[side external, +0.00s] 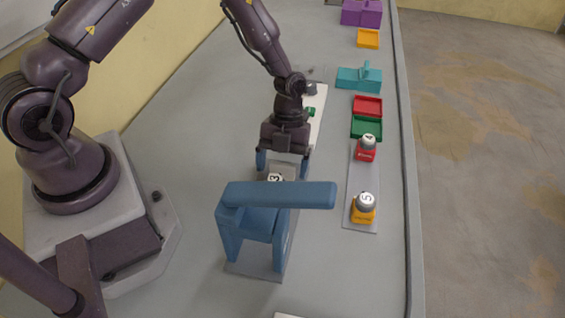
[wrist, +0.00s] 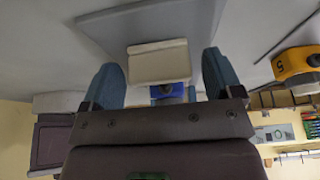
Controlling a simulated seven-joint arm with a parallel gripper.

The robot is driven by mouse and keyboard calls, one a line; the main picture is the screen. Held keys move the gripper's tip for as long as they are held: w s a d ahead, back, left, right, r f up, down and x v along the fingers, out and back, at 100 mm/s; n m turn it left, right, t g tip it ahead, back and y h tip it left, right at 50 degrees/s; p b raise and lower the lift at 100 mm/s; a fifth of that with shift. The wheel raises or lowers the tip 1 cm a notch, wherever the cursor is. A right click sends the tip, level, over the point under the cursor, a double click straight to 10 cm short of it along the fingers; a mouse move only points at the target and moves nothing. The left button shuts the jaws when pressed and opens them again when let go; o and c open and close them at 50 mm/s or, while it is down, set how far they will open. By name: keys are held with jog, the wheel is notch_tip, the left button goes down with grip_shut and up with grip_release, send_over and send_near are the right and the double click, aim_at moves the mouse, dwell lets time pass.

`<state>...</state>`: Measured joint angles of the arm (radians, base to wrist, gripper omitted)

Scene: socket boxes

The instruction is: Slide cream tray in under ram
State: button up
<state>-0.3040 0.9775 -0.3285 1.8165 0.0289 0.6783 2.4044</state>
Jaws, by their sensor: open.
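The cream tray (wrist: 158,62) shows in the wrist view between the two blue fingers of my gripper (wrist: 164,80). A small blue part (wrist: 168,92) shows just below the tray in that view. In the side view my gripper (side external: 282,163) points down just behind the blue press (side external: 262,198), whose long arm crosses in front. A light piece with a dark mark (side external: 275,178) shows between the fingers. The press arm hides most of the tray and the space under the ram there.
A grey strip (side external: 361,184) to the right bears a yellow box (side external: 363,215) marked 5 and a red box (side external: 364,155). Green (side external: 366,128) and red (side external: 367,105) trays, a teal fixture (side external: 358,80) and an orange tray (side external: 368,38) stand farther back. Open table lies left of the press.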

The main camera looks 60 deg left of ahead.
jog(key=c, duration=1.3)
jog(key=s+d, duration=0.9)
jog(key=o, duration=1.3)
jog(key=shift+w+a, duration=0.1)
jog(key=shift+w+r, duration=0.1)
jog(key=shift+r, duration=0.15)
jog(key=v, duration=1.2)
jog(key=shift+r, duration=0.2)
